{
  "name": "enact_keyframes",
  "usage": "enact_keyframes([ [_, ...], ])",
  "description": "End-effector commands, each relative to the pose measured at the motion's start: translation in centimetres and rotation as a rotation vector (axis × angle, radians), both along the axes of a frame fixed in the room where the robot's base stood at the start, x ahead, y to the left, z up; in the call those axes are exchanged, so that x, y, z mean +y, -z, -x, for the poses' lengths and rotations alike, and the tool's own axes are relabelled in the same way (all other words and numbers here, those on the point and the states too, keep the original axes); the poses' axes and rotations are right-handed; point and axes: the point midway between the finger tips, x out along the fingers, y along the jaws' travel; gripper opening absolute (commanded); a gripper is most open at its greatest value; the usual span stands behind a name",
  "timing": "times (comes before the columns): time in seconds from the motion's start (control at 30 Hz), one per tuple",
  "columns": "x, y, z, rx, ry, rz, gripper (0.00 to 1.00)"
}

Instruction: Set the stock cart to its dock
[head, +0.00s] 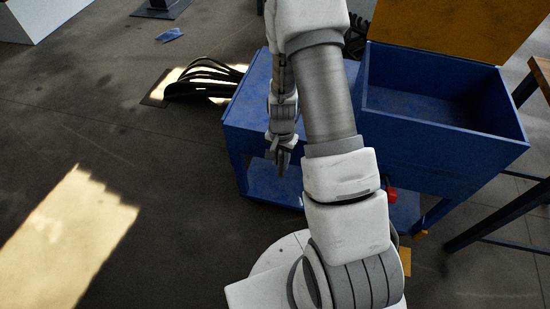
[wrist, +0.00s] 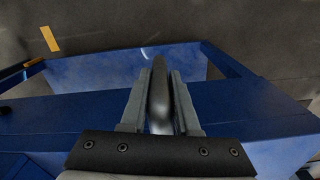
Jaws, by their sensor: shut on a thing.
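The blue stock cart (head: 262,95) stands in the middle of the head view, partly hidden behind my arm. It has an open frame and a lower shelf (head: 270,182). My gripper (head: 283,162) points down at the cart's near side. In the wrist view my gripper (wrist: 158,95) is shut on a smooth grey rounded bar (wrist: 159,88), which looks like a handle. The blue frame of the cart (wrist: 75,108) runs across behind the fingers. I cannot make out the dock for certain.
An open blue bin (head: 440,135) with an orange-yellow panel (head: 460,25) stands at the right. A blue-legged table (head: 500,215) is at the far right. A yellow floor mark (wrist: 49,38) shows. Floor at the left is clear.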

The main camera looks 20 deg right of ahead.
Motion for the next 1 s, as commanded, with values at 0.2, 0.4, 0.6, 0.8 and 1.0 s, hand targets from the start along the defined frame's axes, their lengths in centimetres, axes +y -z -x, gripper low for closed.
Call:
enact_keyframes([
  [0.2, -0.5, 0.0, 0.5, 0.006, 0.005, 0.001, 0.0],
  [0.4, -0.7, 0.1, 0.6, 0.007, 0.007, 0.003, 0.0],
  [0.6, -0.7, 0.1, 0.6, 0.007, 0.007, 0.003, 0.53],
  [0.8, -0.5, 0.0, 0.4, 0.004, 0.004, 0.002, 0.57],
  [1.0, -0.4, -1.0, 0.3, 0.0, 0.001, 0.001, 0.57],
])
